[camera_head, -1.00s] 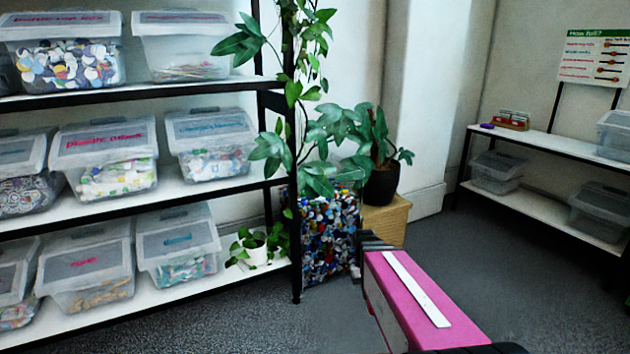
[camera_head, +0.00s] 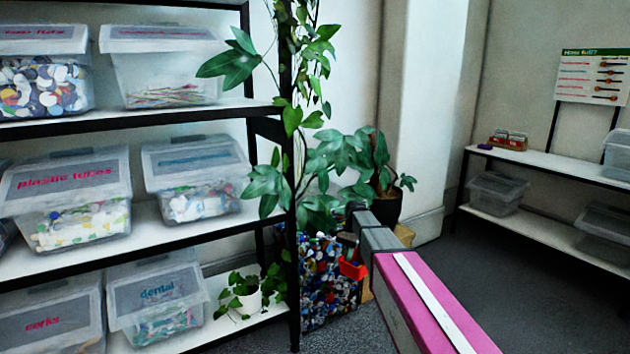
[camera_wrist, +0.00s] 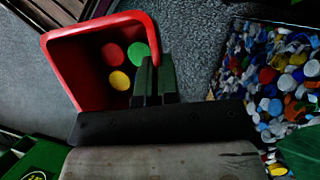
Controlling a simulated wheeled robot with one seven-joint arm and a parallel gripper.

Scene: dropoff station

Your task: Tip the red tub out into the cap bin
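The red tub (camera_wrist: 77,78) shows in the wrist view with its mouth toward the camera. A red, a green and a yellow cap (camera_wrist: 120,80) lie inside it. My gripper (camera_wrist: 152,78) is shut on the tub's rim. In the head view only a small part of the tub (camera_head: 352,270) shows, in front of the cap bin's upper right part. The cap bin (camera_head: 325,295) is see-through and full of mixed bottle caps, on the floor by the shelf end. In the wrist view the cap bin (camera_wrist: 290,70) lies right of the tub, apart from it.
A shelf rack (camera_head: 200,230) with labelled clear boxes stands on the left. A trailing plant (camera_head: 320,165) hangs over the cap bin. A low bench (camera_head: 560,165) stands at the right. Grey floor (camera_head: 520,280) is clear between.

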